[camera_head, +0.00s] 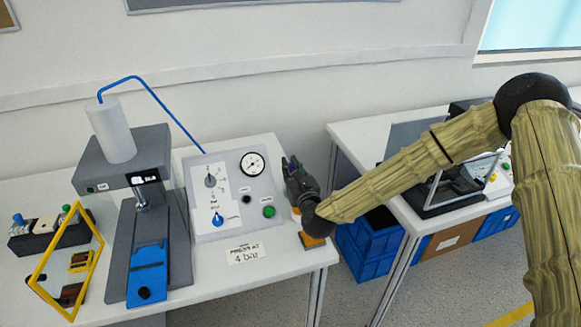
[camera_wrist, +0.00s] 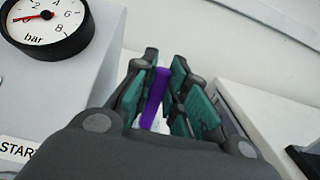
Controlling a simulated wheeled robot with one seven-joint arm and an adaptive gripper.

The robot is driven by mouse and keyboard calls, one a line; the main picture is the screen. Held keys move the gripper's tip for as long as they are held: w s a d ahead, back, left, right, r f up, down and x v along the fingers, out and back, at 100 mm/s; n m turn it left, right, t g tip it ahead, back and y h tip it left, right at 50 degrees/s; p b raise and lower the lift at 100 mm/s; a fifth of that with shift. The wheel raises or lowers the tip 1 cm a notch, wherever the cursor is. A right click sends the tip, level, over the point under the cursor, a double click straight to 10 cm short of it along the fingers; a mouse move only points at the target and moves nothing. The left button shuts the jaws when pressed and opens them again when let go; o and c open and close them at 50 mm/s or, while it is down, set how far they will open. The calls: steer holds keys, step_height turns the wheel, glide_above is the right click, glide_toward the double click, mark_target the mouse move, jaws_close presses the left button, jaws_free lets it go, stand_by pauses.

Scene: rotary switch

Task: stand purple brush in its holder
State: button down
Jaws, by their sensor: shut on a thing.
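The purple brush (camera_wrist: 155,98) shows as a purple strip between the teal finger pads of my gripper (camera_wrist: 163,85) in the wrist view. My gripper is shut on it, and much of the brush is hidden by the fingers. In the head view my gripper (camera_head: 293,164) is just right of the grey control panel, above the right edge of the table. A small orange-brown block (camera_head: 312,240) sits at that edge below my gripper. I cannot tell whether it is the brush holder.
The control panel (camera_head: 206,228) carries a pressure gauge (camera_head: 253,164) and knobs, close to my gripper's left. A grey press (camera_head: 120,235) stands further left. A second table (camera_head: 365,133) is to the right, across a gap, with blue crates (camera_head: 366,245) below.

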steer(key=shift+f, duration=0.15)
steer(key=c, duration=1.4)
jaws_free()
steer(key=shift+c, duration=0.2)
steer(key=shift+r, duration=0.25)
steer(key=b+v, duration=0.2)
steer(key=v, duration=1)
steer(key=shift+s+f, duration=0.1)
